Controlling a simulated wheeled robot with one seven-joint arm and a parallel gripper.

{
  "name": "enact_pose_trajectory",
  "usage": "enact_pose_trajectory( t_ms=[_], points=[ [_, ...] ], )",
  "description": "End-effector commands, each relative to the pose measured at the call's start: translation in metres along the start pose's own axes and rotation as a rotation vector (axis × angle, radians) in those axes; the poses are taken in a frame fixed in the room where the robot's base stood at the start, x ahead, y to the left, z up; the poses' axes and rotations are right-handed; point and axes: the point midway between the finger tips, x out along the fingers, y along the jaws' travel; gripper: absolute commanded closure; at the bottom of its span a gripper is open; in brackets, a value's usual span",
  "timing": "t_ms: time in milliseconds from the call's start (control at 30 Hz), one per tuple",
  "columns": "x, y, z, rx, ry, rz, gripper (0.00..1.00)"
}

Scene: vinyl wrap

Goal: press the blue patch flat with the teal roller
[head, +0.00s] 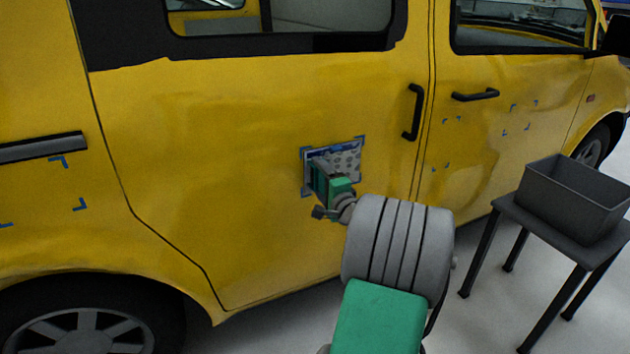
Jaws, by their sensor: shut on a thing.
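The patch (347,160) is on the yellow van's sliding door, framed by blue corner marks. Its visible face is pale with grey spots, with dark blue along the upper edge. My gripper (318,166) reaches to the patch's left part and covers its lower left. It is shut on the teal roller, which is mostly hidden by my wrist and hard to tell from my green arm parts. I cannot tell whether the roller touches the patch or whether the patch lies flat everywhere.
The van door (200,150) has shallow dents around the patch. A black door handle (412,112) stands out to the right. More blue corner marks show on the front door and rear panel. A grey bin (570,205) stands on a dark table (535,228) at right.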

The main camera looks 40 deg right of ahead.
Motion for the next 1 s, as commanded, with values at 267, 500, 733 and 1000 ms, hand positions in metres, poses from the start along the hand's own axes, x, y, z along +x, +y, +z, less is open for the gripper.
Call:
enact_pose_trajectory(
  t_ms=[267,500,733,1000],
  points=[
    [0.000,-0.001,-0.001,-0.001,-0.001,-0.001,0.62],
    [0.000,0.001,-0.013,0.000,0.002,0.000,0.62],
    [0.000,0.000,-0.023,0.000,-0.001,0.000,0.62],
    [0.001,0.000,-0.024,0.000,-0.001,0.000,0.62]
  ],
)
